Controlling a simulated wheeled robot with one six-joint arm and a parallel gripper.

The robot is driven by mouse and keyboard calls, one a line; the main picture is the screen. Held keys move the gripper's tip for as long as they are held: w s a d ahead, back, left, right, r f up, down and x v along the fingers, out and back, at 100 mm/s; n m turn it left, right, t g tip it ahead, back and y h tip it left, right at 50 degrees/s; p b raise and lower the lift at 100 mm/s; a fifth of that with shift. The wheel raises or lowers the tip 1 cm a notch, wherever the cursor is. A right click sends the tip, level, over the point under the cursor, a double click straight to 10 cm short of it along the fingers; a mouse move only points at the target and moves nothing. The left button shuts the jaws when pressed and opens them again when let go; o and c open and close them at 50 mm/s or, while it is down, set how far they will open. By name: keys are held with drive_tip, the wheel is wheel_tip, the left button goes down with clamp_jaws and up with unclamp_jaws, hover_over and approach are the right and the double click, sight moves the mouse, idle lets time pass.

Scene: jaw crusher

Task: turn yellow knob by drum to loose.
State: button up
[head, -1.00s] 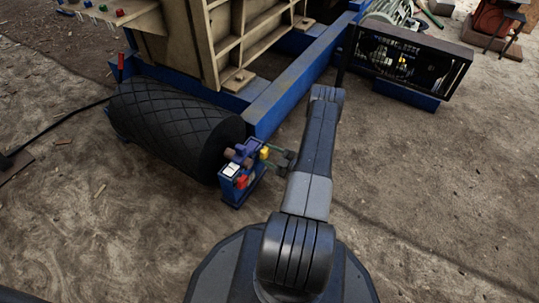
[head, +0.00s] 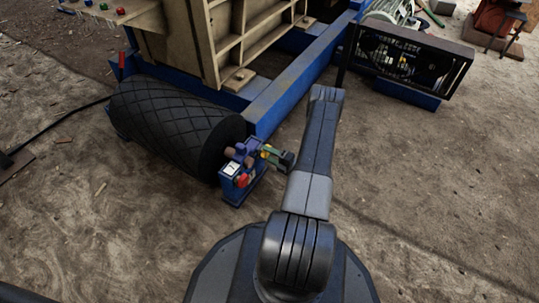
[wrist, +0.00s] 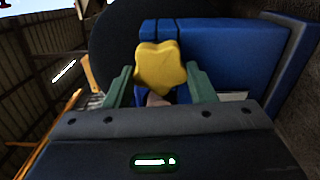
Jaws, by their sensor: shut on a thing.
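The yellow knob (wrist: 160,67) is star-shaped and sits on the blue block (wrist: 225,55) by the drum, filling the middle of the wrist view. My gripper (wrist: 159,72) has one green finger on each side of the knob and is shut on it. In the head view my gripper (head: 270,153) reaches from the right to the small blue unit (head: 236,187) at the end of the black drum (head: 175,128). There the fingers mostly hide the knob. The knob's turn angle relative to loose cannot be told.
A red knob (head: 242,180) and a white label (head: 231,168) are on the same blue unit, close below my fingers. The blue frame beam (head: 295,85) runs behind. A dark guarded machine part (head: 410,60) stands back right. The ground to the right is open.

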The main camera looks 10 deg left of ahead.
drive_tip(key=shift+f+n, duration=0.1)
drive_tip(key=shift+n, duration=0.8)
drive_tip(key=o, duration=1)
drive_tip(key=p+v, duration=0.3)
drive_tip(key=v, duration=1.1)
drive_tip(key=shift+p, duration=0.35)
drive_tip(key=shift+a, duration=0.15)
drive_tip(key=b+x, duration=0.3)
drive_tip(key=x, duration=0.8)
drive_tip(key=shift+w+a+f, duration=0.1)
drive_tip(key=shift+a, duration=0.25)
drive_tip(key=shift+b+x, duration=0.35)
drive_tip(key=shift+x, duration=0.65)
